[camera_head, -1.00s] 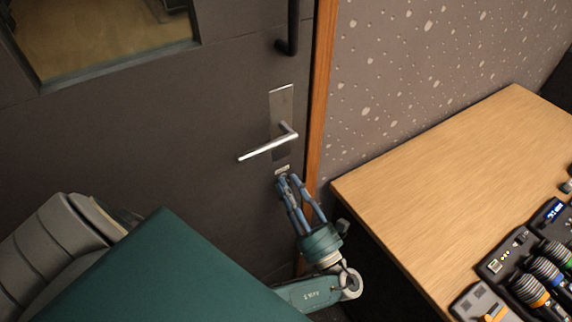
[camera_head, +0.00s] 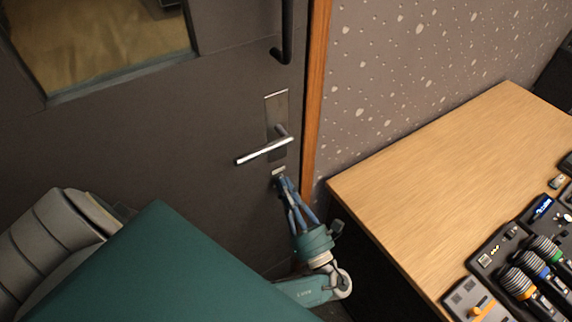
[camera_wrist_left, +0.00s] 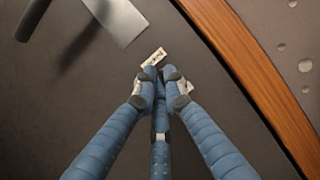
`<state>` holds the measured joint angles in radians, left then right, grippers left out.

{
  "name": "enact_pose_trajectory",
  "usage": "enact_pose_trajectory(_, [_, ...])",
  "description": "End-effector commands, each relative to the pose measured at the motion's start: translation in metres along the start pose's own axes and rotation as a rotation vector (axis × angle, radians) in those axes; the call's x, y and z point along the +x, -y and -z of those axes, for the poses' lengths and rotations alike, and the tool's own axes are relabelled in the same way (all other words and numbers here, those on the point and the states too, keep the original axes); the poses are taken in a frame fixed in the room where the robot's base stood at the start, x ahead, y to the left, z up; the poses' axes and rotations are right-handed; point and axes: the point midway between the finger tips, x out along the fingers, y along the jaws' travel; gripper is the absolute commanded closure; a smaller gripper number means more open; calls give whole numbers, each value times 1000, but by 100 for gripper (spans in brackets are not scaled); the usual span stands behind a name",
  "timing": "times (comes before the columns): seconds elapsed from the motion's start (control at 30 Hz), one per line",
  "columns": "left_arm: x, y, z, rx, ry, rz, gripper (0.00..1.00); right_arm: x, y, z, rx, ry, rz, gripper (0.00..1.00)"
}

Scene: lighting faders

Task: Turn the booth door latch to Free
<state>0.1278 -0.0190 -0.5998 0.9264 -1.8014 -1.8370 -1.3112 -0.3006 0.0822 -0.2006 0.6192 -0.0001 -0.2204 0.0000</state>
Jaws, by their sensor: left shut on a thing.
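The booth door (camera_head: 190,130) is dark grey and looks closed, with a silver lever handle (camera_head: 264,151) on a metal plate. Just below the plate is a small pale label (camera_head: 279,171), also seen in the left wrist view (camera_wrist_left: 154,57). My left gripper (camera_head: 282,183) is at the door just below this label. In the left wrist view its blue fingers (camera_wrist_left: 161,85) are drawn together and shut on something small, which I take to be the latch. The fingertips hide the latch, so its angle cannot be told. My right gripper is not in view.
An orange wooden door frame (camera_head: 317,90) runs close to the right of my left gripper. A wooden desk (camera_head: 440,170) with fader controls (camera_head: 525,275) stands at the right. A black pull handle (camera_head: 287,35) is above the lever.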

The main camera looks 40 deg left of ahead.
Motion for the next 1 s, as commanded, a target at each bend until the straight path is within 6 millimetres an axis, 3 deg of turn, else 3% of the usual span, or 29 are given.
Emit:
enact_pose_trajectory(0.03, [3,-2,-6,43,0,17,100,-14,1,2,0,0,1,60])
enact_pose_trajectory(0.1, [3,-2,-7,102,1,42,100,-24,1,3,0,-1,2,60])
enact_pose_trajectory(1.0, [6,-3,-11,889,1,366,100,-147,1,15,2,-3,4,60])
